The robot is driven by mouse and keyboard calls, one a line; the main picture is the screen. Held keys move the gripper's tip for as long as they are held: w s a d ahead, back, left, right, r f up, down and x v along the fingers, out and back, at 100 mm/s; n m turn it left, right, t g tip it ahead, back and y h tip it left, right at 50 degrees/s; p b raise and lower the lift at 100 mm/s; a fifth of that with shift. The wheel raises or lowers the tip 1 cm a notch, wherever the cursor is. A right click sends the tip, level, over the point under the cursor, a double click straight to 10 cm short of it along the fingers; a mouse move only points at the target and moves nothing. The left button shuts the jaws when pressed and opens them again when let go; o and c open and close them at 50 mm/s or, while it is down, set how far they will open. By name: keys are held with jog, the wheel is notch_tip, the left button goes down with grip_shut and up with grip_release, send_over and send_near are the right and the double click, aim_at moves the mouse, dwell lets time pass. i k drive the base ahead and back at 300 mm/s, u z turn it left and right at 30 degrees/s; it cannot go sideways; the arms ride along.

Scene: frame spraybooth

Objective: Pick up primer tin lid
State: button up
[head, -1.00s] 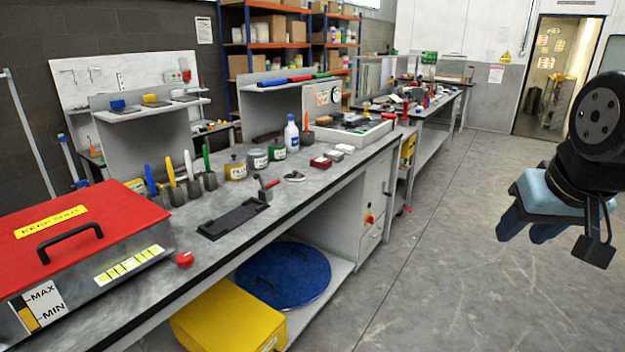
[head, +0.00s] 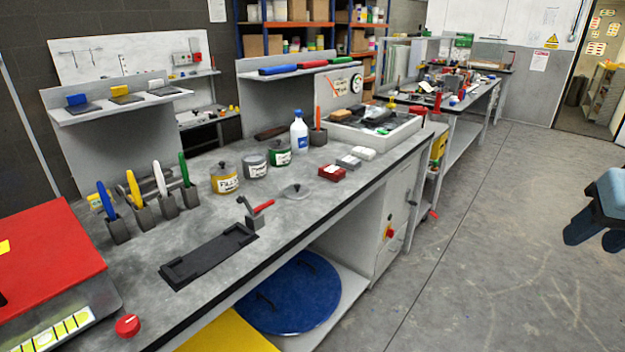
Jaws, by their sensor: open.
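A loose grey round lid with a small knob (head: 295,191) lies flat on the bench, in front of the tins. It looks like the primer tin lid. The tin with a pale grey label (head: 255,165) stands behind it, to the left; its lettering is too small to read surely. A yellow-labelled tin (head: 225,178) stands left of that, and a green-labelled tin (head: 280,153) to its right. My gripper (head: 597,233), with blue fingers, is at the right edge, partly cut off. It is open and empty over the floor, far from the lid.
A clamp with a red handle (head: 257,211) and a black tray (head: 208,255) are near the lid. A red block (head: 332,171) and a white bottle (head: 299,131) stand to its right and behind. Tools in holders (head: 150,195) stand left. Open floor (head: 490,230) lies right.

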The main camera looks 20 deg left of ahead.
aim_at(296, 190)
jog(key=u, duration=0.2)
jog(key=i, duration=0.95)
jog(key=u, duration=1.05)
jog(key=i, duration=0.45)
jog(key=u, duration=0.25)
jog(key=k, duration=0.8)
jog(key=u, duration=0.2)
jog(key=i, duration=0.8)
jog(key=z, duration=0.1)
